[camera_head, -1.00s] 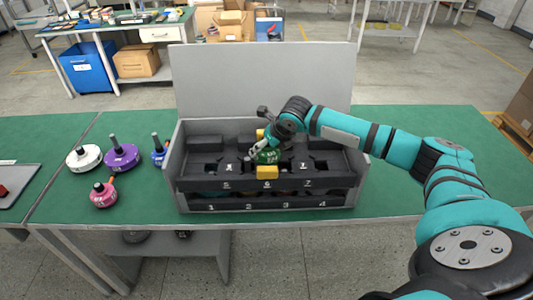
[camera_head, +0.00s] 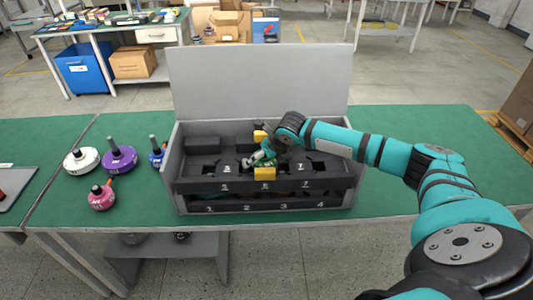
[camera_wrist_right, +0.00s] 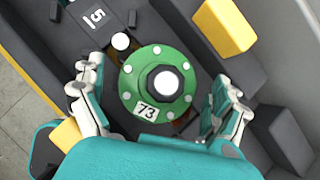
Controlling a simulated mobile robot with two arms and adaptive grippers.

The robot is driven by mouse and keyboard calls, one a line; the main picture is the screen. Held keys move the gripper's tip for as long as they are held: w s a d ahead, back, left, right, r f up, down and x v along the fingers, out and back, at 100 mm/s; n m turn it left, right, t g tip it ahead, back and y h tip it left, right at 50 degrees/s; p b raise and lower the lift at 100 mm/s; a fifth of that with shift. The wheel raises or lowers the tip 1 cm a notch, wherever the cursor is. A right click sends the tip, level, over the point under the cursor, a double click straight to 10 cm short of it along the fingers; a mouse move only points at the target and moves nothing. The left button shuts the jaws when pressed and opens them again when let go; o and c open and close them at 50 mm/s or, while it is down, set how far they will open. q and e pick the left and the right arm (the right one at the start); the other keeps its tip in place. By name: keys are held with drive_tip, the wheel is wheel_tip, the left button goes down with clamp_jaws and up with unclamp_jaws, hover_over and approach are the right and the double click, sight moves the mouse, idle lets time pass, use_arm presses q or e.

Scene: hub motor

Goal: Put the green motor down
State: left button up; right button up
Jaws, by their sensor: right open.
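The green motor (camera_wrist_right: 158,84), a round green disc with a dark hub, white shaft tip and label 73, is in the middle of the right wrist view. In the head view the green motor (camera_head: 268,163) is partly hidden by my gripper, in the middle of the grey box, behind the front label 6. My right gripper (camera_wrist_right: 160,98) is open, with one finger on each side of the motor and visible gaps to it. In the head view my right gripper (camera_head: 262,157) is low over the box. My left gripper is out of view.
The grey box (camera_head: 168,183) has a raised back panel (camera_head: 258,85), dark numbered inserts and yellow blocks (camera_head: 265,173) near the motor. White (camera_head: 81,160), purple (camera_head: 119,159), pink (camera_head: 101,198) and blue (camera_head: 157,156) motors stand left of it. The green table right of the box is clear.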

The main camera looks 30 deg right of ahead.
drive_tip(key=b+v, duration=0.1)
drive_tip(key=v, duration=1.1)
drive_tip(key=shift+f, duration=0.15)
idle(0.3)
